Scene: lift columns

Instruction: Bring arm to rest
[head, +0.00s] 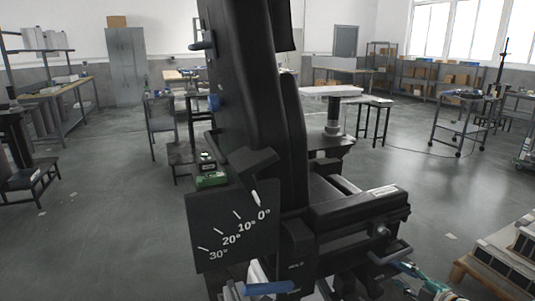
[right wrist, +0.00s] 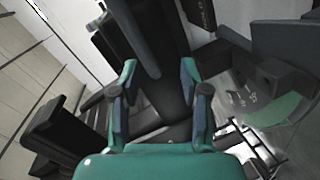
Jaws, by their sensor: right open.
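A large black chair-like machine (head: 247,90) fills the middle of the head view, with a tall upper part and a black block (head: 345,212) low at its right. A dark plate (head: 232,240) on it is marked 0° to 30°; a thicker white mark lies by 0°. My right gripper (head: 408,268) shows as teal parts at the lower right, below a grey loop handle (head: 390,256). In the right wrist view the right gripper (right wrist: 160,85) is open, with a dark bar behind the gap; contact cannot be told. My left gripper cannot be made out.
A blue bar (head: 270,288) shows at the bottom edge. A pallet (head: 490,272) with dark boxes stands at the lower right. A wheeled cart (head: 458,128), shelves and benches stand farther back. Open grey floor lies left and right of the machine.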

